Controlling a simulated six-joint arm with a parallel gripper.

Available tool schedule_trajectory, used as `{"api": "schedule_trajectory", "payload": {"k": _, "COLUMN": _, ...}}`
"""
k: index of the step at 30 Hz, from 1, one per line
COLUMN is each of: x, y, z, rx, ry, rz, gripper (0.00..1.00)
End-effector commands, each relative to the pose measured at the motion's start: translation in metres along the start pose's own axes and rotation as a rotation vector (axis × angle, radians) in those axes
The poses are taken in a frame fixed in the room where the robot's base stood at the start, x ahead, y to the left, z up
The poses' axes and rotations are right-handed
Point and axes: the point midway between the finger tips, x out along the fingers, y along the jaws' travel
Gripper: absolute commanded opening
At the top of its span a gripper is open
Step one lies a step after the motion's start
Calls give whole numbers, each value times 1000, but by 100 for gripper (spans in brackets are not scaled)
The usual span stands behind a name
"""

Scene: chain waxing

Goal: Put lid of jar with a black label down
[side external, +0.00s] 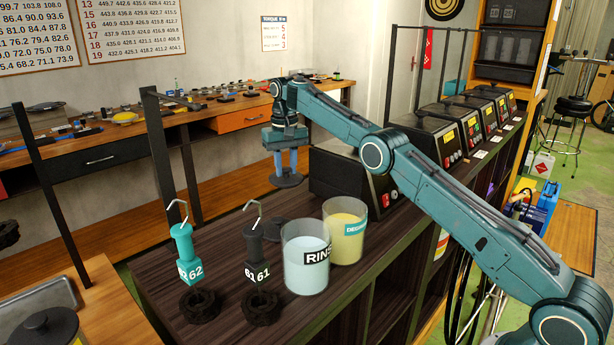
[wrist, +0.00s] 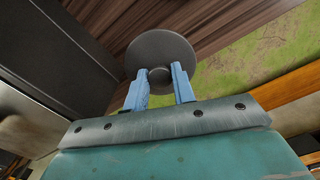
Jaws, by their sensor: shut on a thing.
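The jar with a black label (side external: 305,275) reads "RINS…", holds pale blue liquid and stands open on the dark bench. My gripper (side external: 287,172) is shut on the knob of a dark round lid (side external: 289,182), held level above the bench, behind and left of the jars. In the wrist view, the blue fingers of my gripper (wrist: 160,82) pinch the knob of the lid (wrist: 160,46). Another dark disc, like a lid (side external: 272,232), lies flat on the bench, partly hidden by the black-label jar.
A jar with a teal label (side external: 345,245) holds yellow liquid, open, beside the black-label jar. Teal (side external: 184,250) and black (side external: 256,250) hooked weights stand left, with dark chain coils (side external: 262,308) in front. Dark machines (side external: 345,180) line the bench behind.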

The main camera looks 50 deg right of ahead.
Motion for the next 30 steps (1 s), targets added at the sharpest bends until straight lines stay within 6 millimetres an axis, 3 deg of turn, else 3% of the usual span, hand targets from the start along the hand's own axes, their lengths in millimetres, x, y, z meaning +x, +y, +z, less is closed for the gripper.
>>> {"api": "schedule_trajectory", "payload": {"k": 13, "x": 29, "y": 0, "z": 1, "rx": 0, "ry": -1, "rz": 0, "gripper": 0}}
{"api": "schedule_trajectory", "payload": {"k": 26, "x": 39, "y": 0, "z": 1, "rx": 0, "ry": 0, "rz": 0, "gripper": 0}}
{"api": "schedule_trajectory", "payload": {"k": 30, "x": 53, "y": 0, "z": 1, "rx": 0, "ry": -1, "rz": 1, "gripper": 0}}
